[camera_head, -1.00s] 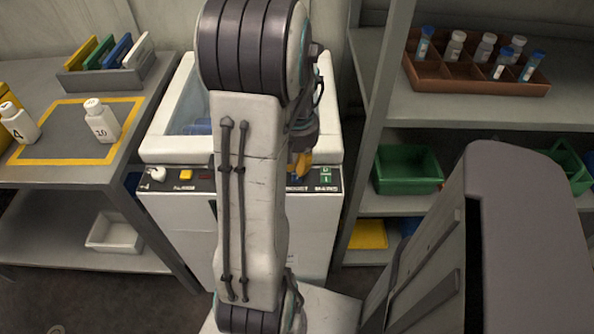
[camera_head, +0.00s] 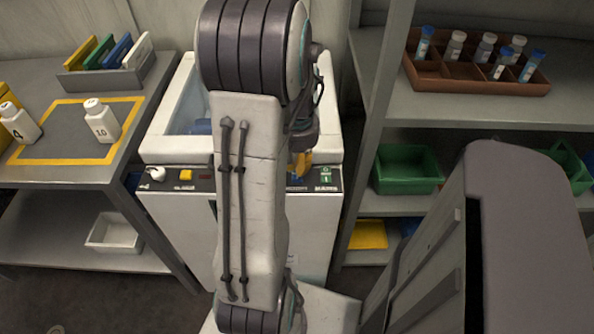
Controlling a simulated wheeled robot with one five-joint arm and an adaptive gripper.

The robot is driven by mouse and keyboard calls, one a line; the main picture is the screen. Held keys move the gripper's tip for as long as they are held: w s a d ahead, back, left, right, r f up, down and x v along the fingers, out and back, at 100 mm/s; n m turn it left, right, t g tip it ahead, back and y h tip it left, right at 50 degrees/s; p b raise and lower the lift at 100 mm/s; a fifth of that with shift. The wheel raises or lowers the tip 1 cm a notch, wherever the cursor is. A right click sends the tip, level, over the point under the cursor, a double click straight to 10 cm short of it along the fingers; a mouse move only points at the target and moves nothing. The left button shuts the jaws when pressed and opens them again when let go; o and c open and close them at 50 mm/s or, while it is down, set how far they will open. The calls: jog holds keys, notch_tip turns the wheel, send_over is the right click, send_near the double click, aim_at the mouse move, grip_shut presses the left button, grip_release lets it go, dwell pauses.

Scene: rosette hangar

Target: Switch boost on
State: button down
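A white machine (camera_head: 170,150) with an open-topped basin stands behind my arm. Its dark front panel (camera_head: 230,178) carries a white knob (camera_head: 155,174), a yellow button (camera_head: 186,175), a green mains switch (camera_head: 326,174) and a small blue control (camera_head: 296,181) above what looks like the boost label. I cannot tell the blue control's position. My arm hides the middle of the panel. My gripper (camera_head: 302,160) shows only as a yellow-orange tip just above the blue control, seemingly apart from it. Its fingers are mostly hidden, so open or shut cannot be told.
A grey table (camera_head: 60,175) at left holds white bottles (camera_head: 101,120) and a rack of coloured plates (camera_head: 108,75). A shelf (camera_head: 470,110) at right holds a brown tray of vials (camera_head: 480,85) and a green bin (camera_head: 408,168). A blue thing lies in the basin.

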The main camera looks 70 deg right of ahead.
aim_at(297, 178)
jog(key=shift+f+b, duration=1.55)
jog(key=shift+f, duration=0.3)
dwell(1.0)
jog(key=shift+r, duration=0.1)
jog(key=shift+r+p, duration=3)
jog(key=shift+r, duration=0.45)
